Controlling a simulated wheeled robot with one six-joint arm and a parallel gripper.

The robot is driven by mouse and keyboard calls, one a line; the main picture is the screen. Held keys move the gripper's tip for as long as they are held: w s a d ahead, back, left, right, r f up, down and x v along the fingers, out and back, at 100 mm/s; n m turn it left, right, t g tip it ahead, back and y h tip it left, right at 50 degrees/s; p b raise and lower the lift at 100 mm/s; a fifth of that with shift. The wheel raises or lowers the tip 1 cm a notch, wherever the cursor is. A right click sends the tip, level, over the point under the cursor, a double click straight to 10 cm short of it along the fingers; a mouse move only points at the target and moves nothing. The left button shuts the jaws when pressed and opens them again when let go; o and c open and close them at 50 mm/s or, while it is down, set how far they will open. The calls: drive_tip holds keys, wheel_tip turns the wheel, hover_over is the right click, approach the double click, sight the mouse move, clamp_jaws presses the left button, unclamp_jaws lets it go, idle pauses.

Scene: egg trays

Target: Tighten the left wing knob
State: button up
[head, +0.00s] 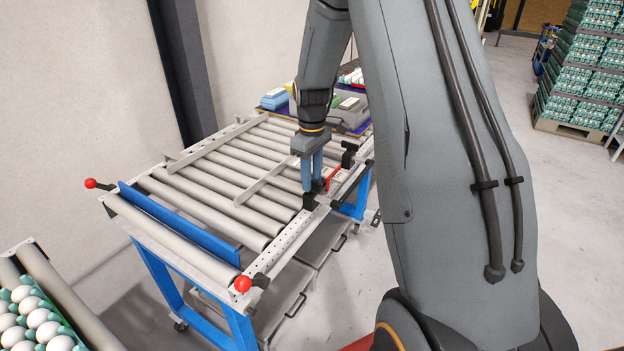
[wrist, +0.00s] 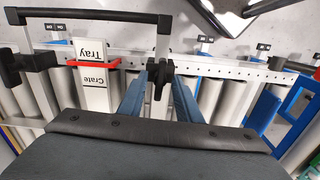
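A black wing knob (wrist: 158,76) sits on the perforated side rail of the roller table, between my gripper's two blue fingers in the wrist view. My gripper (wrist: 160,73) points down at the rail with its fingers apart, one on each side of the knob. Whether the fingertips touch the knob is too small to tell. In the head view my gripper (head: 312,187) is over the near right rail (head: 290,237), and the knob is largely hidden by its fingers.
Another black fitting (head: 349,152) stands farther along the rail. A guide bar (head: 262,182) crosses the rollers, and a blue board (head: 178,224) spans the near end between red ball knobs (head: 243,284). Eggs in a tray (head: 75,340) are at lower left.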

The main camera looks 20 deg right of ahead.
drive_tip(key=shift+f, duration=0.7)
clamp_jaws()
